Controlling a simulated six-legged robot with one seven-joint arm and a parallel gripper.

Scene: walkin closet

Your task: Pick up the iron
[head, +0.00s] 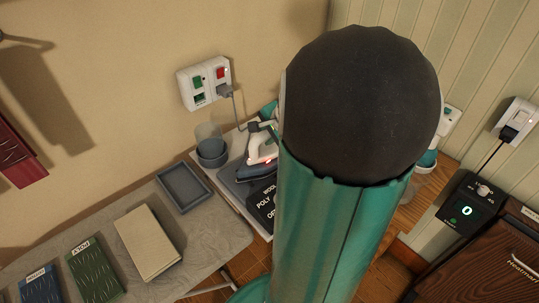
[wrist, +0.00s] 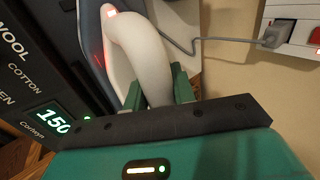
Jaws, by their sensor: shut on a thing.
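The iron (head: 258,160) has a dark body and a white handle, and it sits at the back end of the ironing board, partly hidden behind my arm in the head view. In the wrist view its white handle (wrist: 143,52) runs between the two green fingers of my gripper (wrist: 158,88). My gripper is shut on the handle. A red light glows on the iron. The dark panel (wrist: 35,90) beside it carries fabric words and a lit number reading 150. I cannot tell whether the iron is touching the surface below.
A grey cord runs from the iron to a plug in the wall socket (head: 204,82). A wooden heater-like unit (head: 485,262) stands at right.

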